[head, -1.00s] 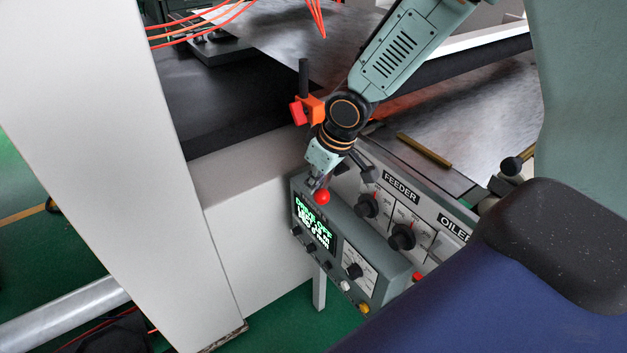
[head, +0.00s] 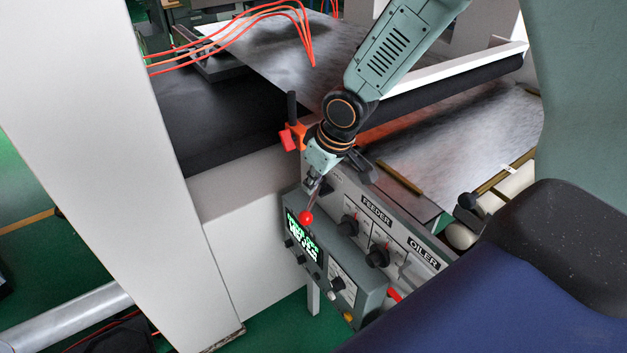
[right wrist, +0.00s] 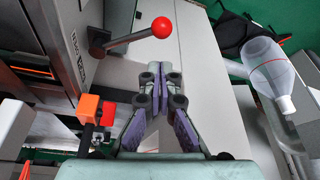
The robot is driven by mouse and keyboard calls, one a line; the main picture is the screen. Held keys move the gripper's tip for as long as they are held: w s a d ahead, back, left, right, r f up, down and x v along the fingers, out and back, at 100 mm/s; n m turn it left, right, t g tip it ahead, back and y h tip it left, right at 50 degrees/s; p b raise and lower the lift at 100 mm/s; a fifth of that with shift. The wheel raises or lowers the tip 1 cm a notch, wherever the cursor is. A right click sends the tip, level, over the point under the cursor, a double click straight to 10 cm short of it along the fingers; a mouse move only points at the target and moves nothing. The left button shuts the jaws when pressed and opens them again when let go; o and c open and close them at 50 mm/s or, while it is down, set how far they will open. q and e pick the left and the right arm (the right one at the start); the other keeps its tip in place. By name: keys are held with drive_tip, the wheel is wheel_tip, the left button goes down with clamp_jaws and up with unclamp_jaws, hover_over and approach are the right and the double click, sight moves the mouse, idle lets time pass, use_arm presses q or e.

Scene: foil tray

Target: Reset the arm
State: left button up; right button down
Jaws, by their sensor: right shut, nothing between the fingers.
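My right gripper (head: 313,196) reaches down from the top right in the head view, close above a red ball knob (head: 305,218). In the right wrist view the purple-padded fingers (right wrist: 161,76) are together with nothing between them. The red ball (right wrist: 161,29) on its dark lever stands beyond the fingertips there, apart from them. In the head view I cannot tell if the tips touch it. Below the ball is a grey control box with a green-lit display (head: 304,240). My left gripper does not show.
A panel marked FEEDER (head: 376,210) and OILER, with black knobs, is just right of the box. An orange-red clamp (head: 293,137) is close to my right wrist. A white upright (head: 105,130) fills the left. Orange hoses (head: 270,12) hang above.

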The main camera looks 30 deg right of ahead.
drive_tip(key=a+f+m+t+y+b, duration=0.2)
drive_tip(key=a, duration=0.3)
drive_tip(key=s+a+f+m+b, duration=0.1)
drive_tip(key=s+f+b, duration=0.15)
drive_tip(key=f, duration=0.35)
drive_tip(key=s+a+f+h+b, duration=0.1)
drive_tip(key=s+f+b, duration=0.15)
drive_tip(key=f, duration=0.25)
drive_tip(key=s+a+f+m+b, duration=0.1)
drive_tip(key=s+f+b, duration=0.15)
drive_tip(key=f, duration=0.35)
drive_tip(key=s+f+g+h+b, duration=0.2)
drive_tip(key=s+f+g+b, duration=0.3)
drive_tip(key=s+f+b, duration=1)
drive_tip(key=s+f, duration=0.8)
drive_tip(key=f, duration=0.1)
drive_tip(key=shift+d+g, duration=0.3)
drive_tip(key=shift+g, duration=0.1)
drive_tip(key=shift+s+f, duration=0.1)
drive_tip(key=shift+s, duration=0.1)
